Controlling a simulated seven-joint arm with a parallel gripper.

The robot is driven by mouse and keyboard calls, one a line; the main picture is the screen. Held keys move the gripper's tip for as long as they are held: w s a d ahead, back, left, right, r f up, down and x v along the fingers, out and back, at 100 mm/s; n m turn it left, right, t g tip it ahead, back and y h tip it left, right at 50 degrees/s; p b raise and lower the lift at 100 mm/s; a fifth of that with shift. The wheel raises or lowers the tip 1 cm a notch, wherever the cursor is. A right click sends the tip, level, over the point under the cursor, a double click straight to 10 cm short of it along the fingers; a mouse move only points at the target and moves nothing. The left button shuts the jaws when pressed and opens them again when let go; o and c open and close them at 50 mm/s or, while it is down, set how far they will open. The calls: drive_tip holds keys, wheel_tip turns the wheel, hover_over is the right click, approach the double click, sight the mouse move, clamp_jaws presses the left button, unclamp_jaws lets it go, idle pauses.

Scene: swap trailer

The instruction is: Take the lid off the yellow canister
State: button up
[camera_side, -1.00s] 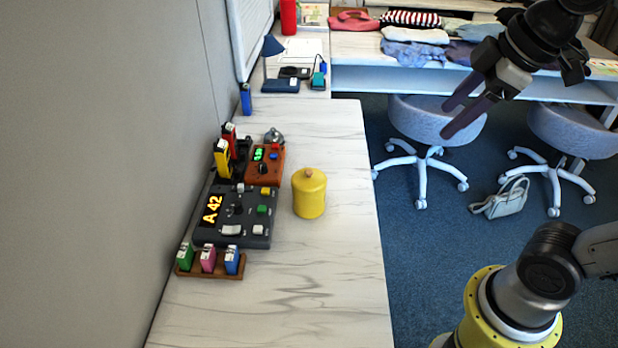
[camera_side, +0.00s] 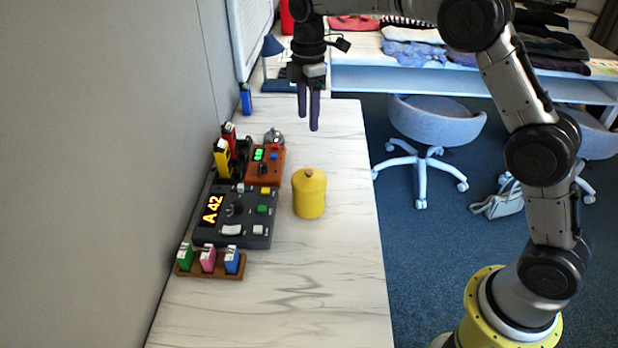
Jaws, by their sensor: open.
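The yellow canister (camera_side: 309,200) stands upright on the white marbled counter (camera_side: 300,270). Its yellow lid (camera_side: 309,179) is on top, with a small brown round knob (camera_side: 309,171). My gripper (camera_side: 309,122) points down with its two dark fingers apart. It is empty and above the canister in the picture, clear of the knob. How far behind or in front of the canister it hangs is hard to tell from this view.
Left of the canister are a dark control box (camera_side: 237,215) reading "A 42", an orange box (camera_side: 265,165), a silver bell (camera_side: 274,137) and a wooden rack (camera_side: 210,272) with small coloured blocks. The counter's front part is clear. A grey wall (camera_side: 90,170) borders the left.

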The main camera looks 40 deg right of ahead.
hover_over(309, 171)
drive_tip(key=f, duration=0.9)
drive_tip(key=shift+w+d+f, duration=0.1)
drive_tip(key=shift+w+d, duration=0.05)
drive_tip(key=shift+w, duration=0.2)
drive_tip(key=f, duration=0.4)
drive_tip(key=shift+s, duration=0.35)
drive_tip(key=shift+f, duration=0.65)
drive_tip(key=shift+c, duration=0.2)
clamp_jaws()
